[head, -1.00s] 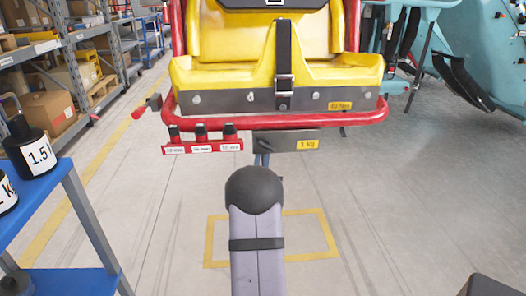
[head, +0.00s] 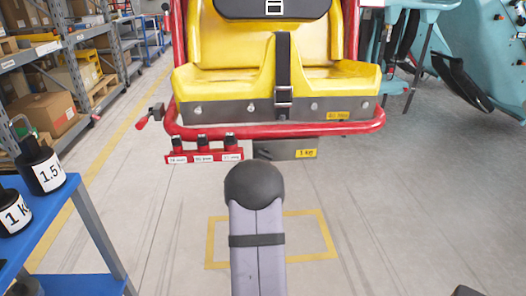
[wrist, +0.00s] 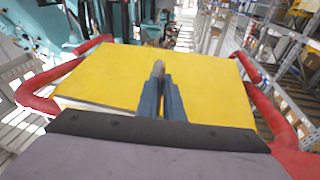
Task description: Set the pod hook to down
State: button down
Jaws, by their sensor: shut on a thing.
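The pod (head: 320,85) has a yellow seat with a red tube frame and stands ahead in the head view. In the wrist view, its yellow panel (wrist: 215,85) fills the middle between red tubes. My gripper (wrist: 160,82) has its blue fingers closed on a small grey rounded piece (wrist: 158,68) in front of that panel, seemingly the pod hook. Most of that piece is hidden between the fingers, so its up or down setting cannot be told. In the head view my own arm hides the gripper.
A red strip with three black-topped pieces (head: 205,156) and a grey box labelled 1 kg (head: 285,150) hang below the seat. A blue table (head: 85,215) with black weights (head: 40,165) stands at left. Shelves (head: 70,60) line the left. Teal machinery (head: 485,40) stands right.

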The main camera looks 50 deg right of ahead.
jog(key=g+y+p, duration=0.1)
jog(key=p, duration=0.3)
jog(key=s+a+g+y+p, duration=0.1)
jog(key=y+p, duration=0.1)
jog(key=p, duration=0.2)
jog(key=shift+s+a+n+y, duration=0.2)
jog(key=shift+n+y, duration=0.1)
jog(key=shift+n, duration=0.1)
jog(key=shift+s+a+f+g+y+p, duration=0.2)
jog(key=shift+f+g+y+p, duration=0.25)
jog(key=shift+p, duration=0.85)
jog(key=c, duration=1.9)
grip_release()
jog(key=shift+r, duration=0.1)
jog(key=shift+r, duration=0.1)
jog(key=v, duration=0.7)
jog(key=shift+a+p, duration=0.15)
jog(key=shift+p, duration=0.15)
